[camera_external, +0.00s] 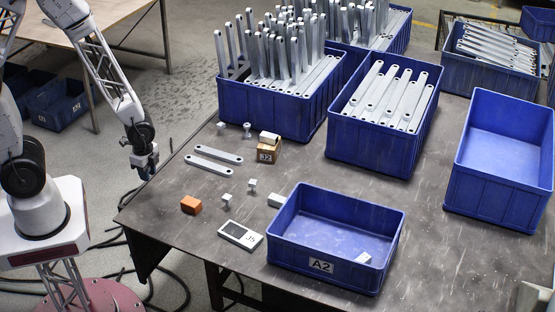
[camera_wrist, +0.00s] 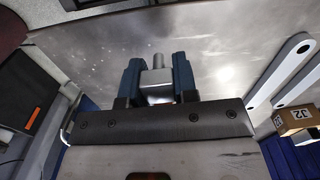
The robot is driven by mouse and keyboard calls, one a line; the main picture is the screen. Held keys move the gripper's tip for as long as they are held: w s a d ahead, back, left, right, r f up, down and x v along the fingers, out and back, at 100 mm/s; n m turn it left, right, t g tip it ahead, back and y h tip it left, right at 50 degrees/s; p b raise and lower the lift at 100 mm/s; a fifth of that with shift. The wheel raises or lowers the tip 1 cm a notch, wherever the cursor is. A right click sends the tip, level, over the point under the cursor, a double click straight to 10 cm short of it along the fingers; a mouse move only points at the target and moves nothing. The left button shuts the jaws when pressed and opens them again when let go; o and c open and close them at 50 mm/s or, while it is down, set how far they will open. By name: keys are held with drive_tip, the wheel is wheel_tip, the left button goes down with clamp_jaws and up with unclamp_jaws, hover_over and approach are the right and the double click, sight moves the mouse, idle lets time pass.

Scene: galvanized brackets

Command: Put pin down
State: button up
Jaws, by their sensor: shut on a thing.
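In the wrist view, a small grey metal pin (camera_wrist: 158,84), with a block-like body and a narrower round stud, sits between the two blue fingers of my gripper (camera_wrist: 158,78). The fingers are shut on it, and the tabletop shows behind. In the external view my gripper (camera_external: 146,168) hangs at the table's left edge, and the pin is too small to make out there. Similar small metal pieces stand on the table (camera_external: 310,165): one near the back (camera_external: 247,131) and one near the middle (camera_external: 252,185).
Two flat brackets (camera_external: 218,154), a cardboard box (camera_external: 268,152), an orange block (camera_external: 191,205) and a white device (camera_external: 240,235) lie on the table. Blue bin A2 (camera_external: 300,245) stands in front. Bracket-filled bins (camera_external: 270,108) stand behind. Bare tabletop shows near the left edge.

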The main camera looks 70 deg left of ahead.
drive_tip(key=w+d, duration=0.2)
drive_tip(key=d, duration=0.1)
drive_tip(key=w+d, duration=0.1)
drive_tip(key=d, duration=0.2)
drive_tip(key=w+d, duration=0.2)
drive_tip(key=d, duration=0.2)
drive_tip(key=shift+w+r, duration=0.35)
drive_tip(key=shift+r, duration=0.05)
drive_tip(key=w+d, duration=0.1)
drive_tip(key=d, duration=0.3)
drive_tip(key=w+d, duration=0.1)
drive_tip(key=d, duration=0.3)
drive_tip(key=d+r, duration=0.1)
drive_tip(key=d, duration=0.4)
drive_tip(key=shift+w, duration=0.4)
drive_tip(key=shift+d+r, duration=0.1)
drive_tip(key=shift+d, duration=0.65)
drive_tip(key=shift+w, duration=0.1)
hover_over(241, 235)
drive_tip(key=shift+d+f, duration=0.1)
drive_tip(key=shift+f, duration=0.65)
drive_tip(key=shift+f, duration=1.8)
